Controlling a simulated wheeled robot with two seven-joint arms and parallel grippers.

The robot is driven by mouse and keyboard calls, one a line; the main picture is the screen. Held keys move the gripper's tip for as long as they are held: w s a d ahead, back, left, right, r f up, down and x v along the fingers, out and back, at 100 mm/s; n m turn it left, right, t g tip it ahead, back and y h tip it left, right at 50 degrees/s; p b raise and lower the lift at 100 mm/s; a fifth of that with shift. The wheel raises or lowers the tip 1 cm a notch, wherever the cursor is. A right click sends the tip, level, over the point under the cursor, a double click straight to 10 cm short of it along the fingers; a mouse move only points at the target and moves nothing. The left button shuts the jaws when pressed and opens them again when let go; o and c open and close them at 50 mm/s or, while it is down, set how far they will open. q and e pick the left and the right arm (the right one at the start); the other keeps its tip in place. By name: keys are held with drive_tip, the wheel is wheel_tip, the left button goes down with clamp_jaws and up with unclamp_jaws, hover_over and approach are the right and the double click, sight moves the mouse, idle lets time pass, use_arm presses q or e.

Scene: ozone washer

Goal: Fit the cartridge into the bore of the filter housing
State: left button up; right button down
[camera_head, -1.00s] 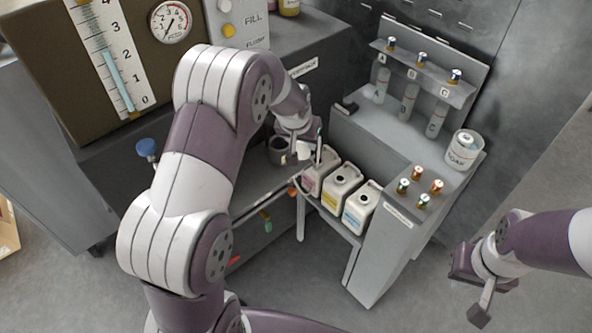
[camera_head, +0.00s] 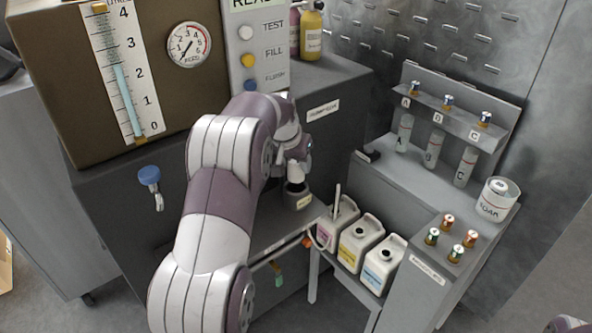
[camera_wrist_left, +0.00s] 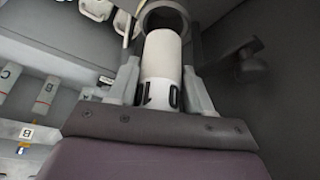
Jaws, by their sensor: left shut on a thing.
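My left gripper (camera_wrist_left: 162,85) is shut on a white cartridge (camera_wrist_left: 161,58) with black print near its held end. In the left wrist view the cartridge's far end overlaps the round dark opening of the filter housing (camera_wrist_left: 150,18); I cannot tell how far inside it is. In the head view the left gripper (camera_head: 297,172) is just above the grey housing (camera_head: 299,201), beside the white jugs, and my wrist hides most of the cartridge. Only a small part of my right arm shows in the bottom right corner; its fingers cannot be made out.
Several white jugs (camera_head: 358,244) stand close to the right of the housing. A grey rack (camera_head: 470,128) holds labelled cylinders, with a SOAK pot (camera_head: 495,200) on the counter. The brown tank and gauge (camera_head: 189,44) are at the left, with a blue-handled tap (camera_head: 149,175).

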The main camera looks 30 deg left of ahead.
sight(296, 170)
use_arm(q)
drive_tip(key=shift+f, duration=1.15)
drive_tip(key=shift+f, duration=0.1)
drive_tip(key=shift+f, duration=0.3)
drive_tip(key=o, duration=1.1)
drive_tip(key=shift+r, duration=0.1)
